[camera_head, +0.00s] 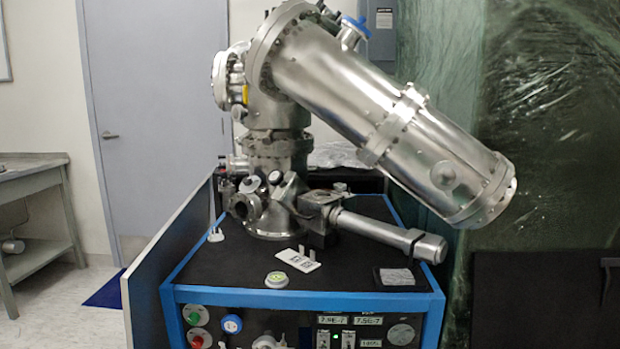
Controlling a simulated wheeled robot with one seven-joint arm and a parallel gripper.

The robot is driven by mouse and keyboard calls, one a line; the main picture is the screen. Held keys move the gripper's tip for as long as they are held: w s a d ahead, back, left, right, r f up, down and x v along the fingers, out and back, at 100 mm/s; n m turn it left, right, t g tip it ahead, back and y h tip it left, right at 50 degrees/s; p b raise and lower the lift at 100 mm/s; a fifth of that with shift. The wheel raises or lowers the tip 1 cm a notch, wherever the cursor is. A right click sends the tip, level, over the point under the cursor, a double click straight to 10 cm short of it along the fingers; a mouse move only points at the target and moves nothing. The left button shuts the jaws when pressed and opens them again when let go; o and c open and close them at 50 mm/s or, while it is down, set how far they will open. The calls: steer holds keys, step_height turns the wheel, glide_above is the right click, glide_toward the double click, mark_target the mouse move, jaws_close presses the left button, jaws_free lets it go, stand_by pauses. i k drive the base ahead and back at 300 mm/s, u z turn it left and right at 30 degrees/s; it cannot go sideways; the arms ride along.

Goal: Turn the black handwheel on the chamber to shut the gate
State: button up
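The steel chamber (275,160) stands upright on the black top of a blue-framed cabinet, with a large steel cylinder (400,135) slanting down to the right. At its lower right, a flat dark gate housing (318,205) carries a steel tube (375,229) that ends in a wider dark-grey round end piece (429,247). I cannot tell whether this end piece is the black handwheel; no plainly black wheel stands out. The gate inside is hidden. A blue handwheel (356,27) sits high on the slanting cylinder. My gripper is not in view.
Knobs and displays (349,320) fill the front. A workbench (32,175) stands far left.

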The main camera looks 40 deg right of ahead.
mark_target(275, 177)
steer(key=z, duration=0.5)
steer(key=i, duration=0.6)
steer(key=u, duration=1.6)
